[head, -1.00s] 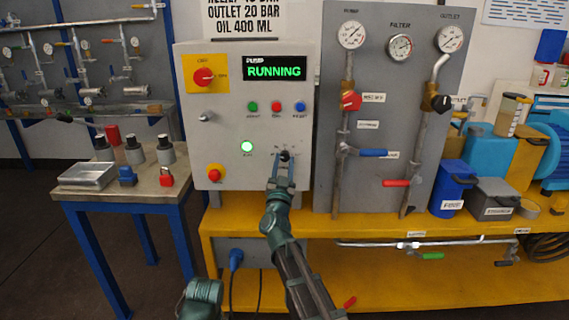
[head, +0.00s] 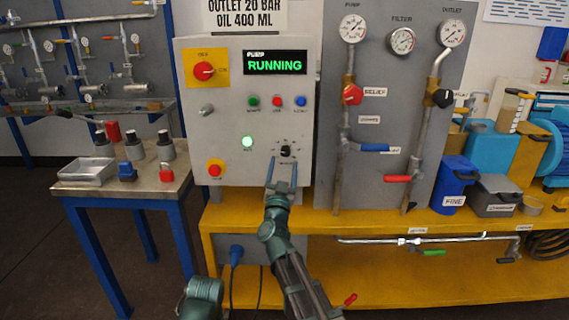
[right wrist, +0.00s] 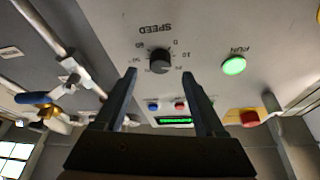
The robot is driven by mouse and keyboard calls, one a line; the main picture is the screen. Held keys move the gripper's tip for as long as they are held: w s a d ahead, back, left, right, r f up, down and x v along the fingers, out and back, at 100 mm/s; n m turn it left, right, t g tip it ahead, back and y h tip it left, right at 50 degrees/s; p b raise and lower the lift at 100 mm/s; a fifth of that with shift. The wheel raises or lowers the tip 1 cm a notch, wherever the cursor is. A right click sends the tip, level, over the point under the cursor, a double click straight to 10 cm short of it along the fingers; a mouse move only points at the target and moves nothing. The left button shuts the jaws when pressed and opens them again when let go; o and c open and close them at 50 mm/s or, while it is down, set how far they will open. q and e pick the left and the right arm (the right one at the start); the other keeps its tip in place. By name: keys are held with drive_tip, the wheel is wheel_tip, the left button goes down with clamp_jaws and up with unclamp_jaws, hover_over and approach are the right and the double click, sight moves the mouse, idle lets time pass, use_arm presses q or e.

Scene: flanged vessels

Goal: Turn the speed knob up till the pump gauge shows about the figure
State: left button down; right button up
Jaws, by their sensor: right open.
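The black speed knob (head: 286,151) is on the lower right of the grey control box (head: 222,128). It also shows in the right wrist view (right wrist: 160,62), with a scale and the word SPEED around it. My right gripper (head: 282,172) is open and empty just below the knob, apart from it. In the right wrist view its two fingers (right wrist: 161,88) stand to either side below the knob. The pump gauge (head: 352,29) is at the top left of the gauge panel; its needle is too small to read. The display (head: 275,63) reads PUMP RUNNING. My left gripper is not in view.
The green run lamp (head: 247,142) is lit. A red stop button (head: 215,169) and a red-yellow switch (head: 205,71) are on the box. Pipes with red and blue handles (head: 374,147) stand to the right. A side table (head: 130,187) holds a tray and bottles.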

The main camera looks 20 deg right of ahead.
drive_tip(key=b+v, duration=0.3)
drive_tip(key=v, duration=0.7)
drive_tip(key=w+a+f+n+g+y, duration=0.3)
drive_tip(key=a+f+n+y, duration=0.55)
drive_tip(key=y, duration=0.25)
drive_tip(key=s+f+g+y, duration=0.1)
drive_tip(key=s+f+g, duration=0.3)
drive_tip(key=f+g, duration=0.5)
drive_tip(key=s+d+f+g+h, duration=0.2)
drive_tip(key=s+d+f+g, duration=0.2)
drive_tip(key=s+f, duration=0.3)
drive_tip(key=s+d+f+g+h, duration=0.1)
drive_tip(key=s+d+f+g, duration=0.25)
drive_tip(key=s+f, duration=0.45)
drive_tip(key=s+a+r+n+g+h, duration=0.2)
drive_tip(key=s+a+r+n, duration=0.1)
drive_tip(key=s+a, duration=0.7)
wheel_tip(320, 180, up, 30)
drive_tip(key=w+p, duration=0.1)
drive_tip(key=p, duration=2.9)
drive_tip(key=shift+w+a+f, duration=0.15)
drive_tip(key=shift+w+a, duration=0.2)
drive_tip(key=shift+w, duration=0.05)
